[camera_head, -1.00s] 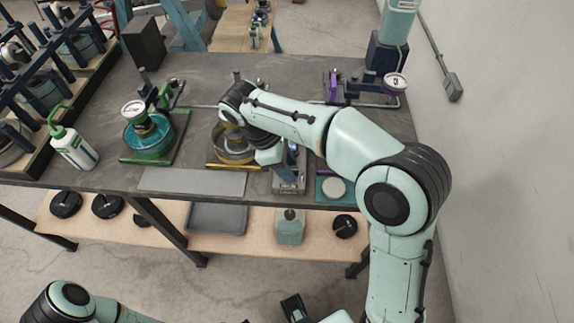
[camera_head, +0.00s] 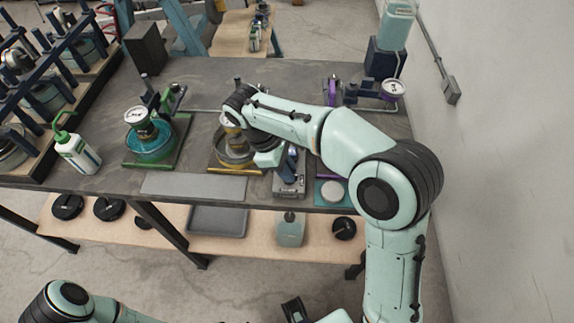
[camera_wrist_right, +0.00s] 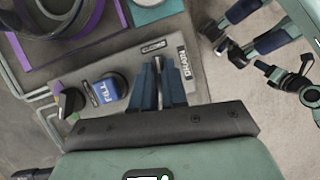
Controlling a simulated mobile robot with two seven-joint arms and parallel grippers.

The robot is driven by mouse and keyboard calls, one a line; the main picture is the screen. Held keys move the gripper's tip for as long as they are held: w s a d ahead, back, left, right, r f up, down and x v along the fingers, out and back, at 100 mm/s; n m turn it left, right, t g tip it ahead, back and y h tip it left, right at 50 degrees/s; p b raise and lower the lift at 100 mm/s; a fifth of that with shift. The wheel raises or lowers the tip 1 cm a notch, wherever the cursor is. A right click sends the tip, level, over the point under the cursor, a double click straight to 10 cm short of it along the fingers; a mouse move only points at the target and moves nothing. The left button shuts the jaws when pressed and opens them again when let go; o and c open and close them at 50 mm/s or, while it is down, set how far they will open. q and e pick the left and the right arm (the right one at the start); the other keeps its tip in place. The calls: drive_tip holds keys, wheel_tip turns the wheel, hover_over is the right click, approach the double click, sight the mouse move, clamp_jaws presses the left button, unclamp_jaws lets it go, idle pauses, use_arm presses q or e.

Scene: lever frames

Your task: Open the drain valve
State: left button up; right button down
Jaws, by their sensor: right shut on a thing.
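A grey valve plate stands at the table's front edge in the head view (camera_head: 289,187), in front of the purple-edged station. In the right wrist view the plate (camera_wrist_right: 205,88) carries a "DRAIN" label (camera_wrist_right: 184,62) and a blue-topped "FILL" knob (camera_wrist_right: 105,90). My right gripper (camera_wrist_right: 158,82) has its dark blue fingers close together beside the DRAIN label, shut on the drain valve. The valve itself is mostly hidden between the fingers. In the head view my right gripper (camera_head: 291,165) is over the plate, partly covered by my wrist.
A green-based station with a gauge (camera_head: 150,145) and a white bottle with a green top (camera_head: 76,152) stand at left. A yellow-based pot (camera_head: 232,155) is left of my wrist. A gauge (camera_head: 392,89) is at the right. A grey strip (camera_head: 194,187) lies at the front.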

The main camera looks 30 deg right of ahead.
drive_tip(key=m+p, duration=0.1)
drive_tip(key=m+g+y+p, duration=0.1)
drive_tip(key=m, duration=0.1)
drive_tip(key=shift+w+d+r+m+p, duration=0.1)
drive_tip(key=shift+w+r+m+p, duration=0.1)
drive_tip(key=shift+m+p, duration=0.15)
drive_tip(key=m+y+p, duration=0.1)
drive_tip(key=m, duration=0.1)
drive_tip(key=m+p, duration=0.1)
drive_tip(key=m, duration=0.1)
drive_tip(key=shift+d+m+g+y, duration=0.1)
drive_tip(key=shift+m+g+y, duration=0.2)
drive_tip(key=shift+y, duration=0.1)
drive_tip(key=shift+f+m+y+p, duration=0.1)
drive_tip(key=shift+m+y+p, duration=0.35)
drive_tip(key=shift+m, duration=0.7)
use_arm(q)
drive_tip(key=w+r, duration=0.5)
drive_tip(key=r, duration=0.3)
drive_tip(key=shift+t, duration=0.3)
use_arm(e)
drive_tip(key=shift+d+m+y, duration=0.1)
drive_tip(key=shift+m+y, duration=0.35)
drive_tip(key=shift+m, duration=0.75)
use_arm(q)
drive_tip(key=shift+w+r+p, duration=0.15)
drive_tip(key=shift+p, duration=0.15)
use_arm(e)
drive_tip(key=shift+f+m, duration=0.1)
drive_tip(key=shift+m, duration=0.2)
